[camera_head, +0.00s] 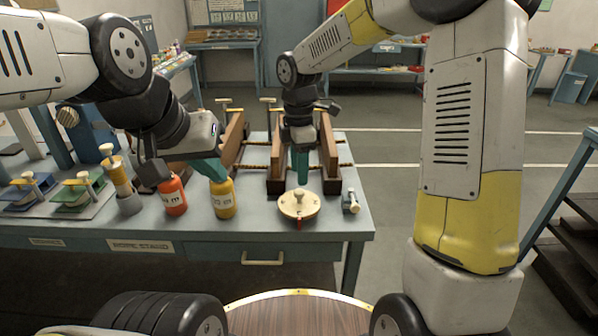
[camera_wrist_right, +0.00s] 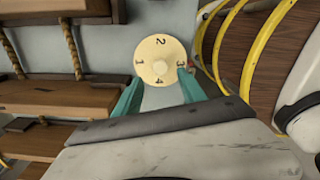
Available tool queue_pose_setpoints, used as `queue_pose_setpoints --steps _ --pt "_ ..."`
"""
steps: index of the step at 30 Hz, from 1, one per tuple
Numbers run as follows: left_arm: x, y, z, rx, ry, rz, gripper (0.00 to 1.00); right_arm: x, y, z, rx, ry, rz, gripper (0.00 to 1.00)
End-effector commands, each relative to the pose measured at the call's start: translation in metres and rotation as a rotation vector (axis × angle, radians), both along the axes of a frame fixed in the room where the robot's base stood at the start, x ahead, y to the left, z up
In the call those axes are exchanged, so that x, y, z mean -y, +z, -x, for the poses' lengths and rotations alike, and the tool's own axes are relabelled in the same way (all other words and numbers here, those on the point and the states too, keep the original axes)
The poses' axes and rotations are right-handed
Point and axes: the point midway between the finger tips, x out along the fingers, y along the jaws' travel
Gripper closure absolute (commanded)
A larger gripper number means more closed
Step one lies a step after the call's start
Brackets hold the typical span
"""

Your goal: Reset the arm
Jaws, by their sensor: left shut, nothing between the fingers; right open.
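My left gripper (camera_head: 208,170) is shut and empty, just above and behind the yellow bottle (camera_head: 222,199) in the head view. My right gripper (camera_head: 301,168) points down, above and behind a round cream dial (camera_head: 298,205) near the table's front edge. The right wrist view shows the right gripper (camera_wrist_right: 158,95) open, with its two teal fingers apart. The dial (camera_wrist_right: 160,58), with a center knob and the numbers 1 to 4, shows beyond the fingertips. Nothing is between the right fingers.
A red bottle (camera_head: 173,196) stands left of the yellow one. Wooden frames (camera_head: 276,160) with ropes stand around my right gripper. Green and blue devices (camera_head: 78,191) sit at the left.

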Motion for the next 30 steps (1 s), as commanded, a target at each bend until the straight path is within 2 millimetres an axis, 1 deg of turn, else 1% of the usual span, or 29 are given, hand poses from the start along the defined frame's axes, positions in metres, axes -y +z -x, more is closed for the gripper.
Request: queue_pose_setpoints --steps 1,4,8,16,19,20,23,26,27,29,30 --pt "0.0 0.0 0.0 0.0 0.0 0.0 1.0 0.0 0.008 -0.001 0.004 -0.001 -0.001 0.52" --pt "0.0 0.0 0.0 0.0 0.0 0.0 1.0 0.0 0.017 -0.001 0.003 0.0 -0.001 0.52" --pt "0.0 0.0 0.0 0.0 0.0 0.0 1.0 0.0 0.021 0.0 0.0 0.001 0.0 0.52" --pt "0.0 0.0 0.0 0.0 0.0 0.0 1.0 0.001 0.022 0.0 0.002 -0.004 -0.001 0.52" --pt "0.0 0.0 0.0 0.0 0.0 0.0 1.0 0.008 0.031 0.005 0.02 -0.056 -0.001 0.52" --pt "0.0 0.0 0.0 0.0 0.0 0.0 1.0 0.012 0.035 0.008 0.031 -0.088 -0.002 0.52" --pt "0.0 0.0 0.0 0.0 0.0 0.0 1.0 0.031 0.057 0.024 0.078 -0.248 -0.016 0.52" --pt "0.0 0.0 0.0 0.0 0.0 0.0 1.0 0.055 0.081 0.048 0.137 -0.472 -0.053 0.52" --pt "0.0 0.0 0.0 0.0 0.0 0.0 1.0 0.064 0.089 0.059 0.157 -0.567 -0.074 0.52" --pt "0.0 0.0 0.0 0.0 0.0 0.0 1.0 0.078 0.1 0.075 0.187 -0.709 -0.113 0.52" --pt "0.0 0.0 0.0 0.0 0.0 0.0 1.0 0.086 0.106 0.087 0.204 -0.804 -0.142 0.52"
